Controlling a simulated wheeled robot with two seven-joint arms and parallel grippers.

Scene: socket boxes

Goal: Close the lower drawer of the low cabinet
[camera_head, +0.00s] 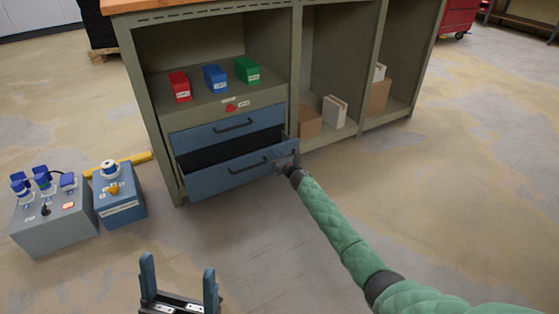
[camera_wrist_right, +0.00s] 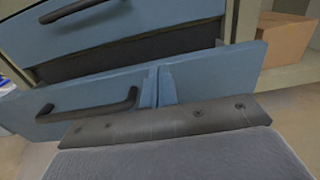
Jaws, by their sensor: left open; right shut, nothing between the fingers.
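The low cabinet (camera_head: 219,105) has two blue drawers on its left side. The lower drawer (camera_head: 225,178) stands partly out, with its dark inside showing above the front panel. Its front and black handle also show in the right wrist view (camera_wrist_right: 60,125). The upper drawer (camera_head: 215,138) looks shut. My right gripper (camera_head: 288,160) is shut and empty at the right end of the lower drawer's front, right of the handle. In the right wrist view its blue fingers (camera_wrist_right: 158,86) are together close against the panel; contact is unclear. My left gripper (camera_head: 178,267) is open and empty, low in front.
Red (camera_head: 180,87), blue (camera_head: 215,78) and green (camera_head: 248,71) socket boxes stand on the shelf above the drawers. A grey box (camera_head: 52,230) and a blue box (camera_head: 120,205) with plugs stand on the floor at left. Floor before the drawers is clear.

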